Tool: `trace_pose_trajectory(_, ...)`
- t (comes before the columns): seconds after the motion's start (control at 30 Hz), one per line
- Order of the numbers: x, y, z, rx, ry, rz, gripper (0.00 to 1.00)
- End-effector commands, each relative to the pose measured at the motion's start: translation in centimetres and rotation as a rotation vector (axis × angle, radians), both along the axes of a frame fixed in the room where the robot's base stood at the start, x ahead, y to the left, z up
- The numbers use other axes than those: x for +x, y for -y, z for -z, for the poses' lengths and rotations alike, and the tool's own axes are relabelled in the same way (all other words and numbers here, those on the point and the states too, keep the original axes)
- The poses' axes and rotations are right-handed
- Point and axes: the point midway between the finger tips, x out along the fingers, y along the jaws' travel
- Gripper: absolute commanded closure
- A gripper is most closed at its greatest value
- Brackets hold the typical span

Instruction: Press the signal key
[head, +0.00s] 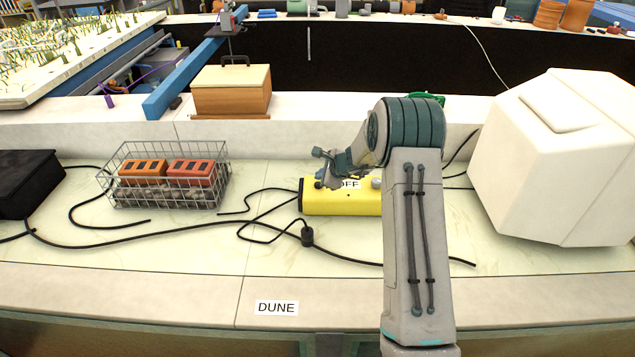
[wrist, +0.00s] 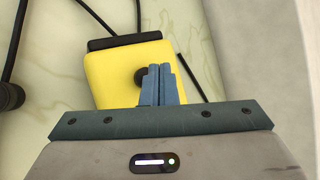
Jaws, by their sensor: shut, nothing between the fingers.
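A yellow box (head: 340,203) sits on the bench, partly behind my arm, with a white label (head: 348,184) reading "OFF". I take it to be the signal key's housing. In the wrist view the yellow box (wrist: 110,78) has a black end, and a dark round knob (wrist: 140,77) shows on its top, partly hidden by my fingers. My gripper (wrist: 160,67) is shut and empty, its blue fingertips over the box beside the knob. I cannot tell whether they touch it.
Black cables (head: 150,245) run across the bench left of the box. A wire basket (head: 165,190) with orange blocks stands further left. A large white casing (head: 560,160) stands to the right. A "DUNE" label (head: 276,308) marks the front edge.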

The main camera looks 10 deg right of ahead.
Motion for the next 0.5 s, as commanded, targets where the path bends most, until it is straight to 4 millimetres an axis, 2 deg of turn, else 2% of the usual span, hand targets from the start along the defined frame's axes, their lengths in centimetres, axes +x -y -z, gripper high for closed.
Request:
trace_pose_trajectory(0.33, 0.0, 0.0, -0.3, 0.000, 0.000, 0.000, 1.00)
trace_pose_trajectory(0.5, 0.0, 0.0, -1.6, -0.001, 0.002, -0.001, 1.00)
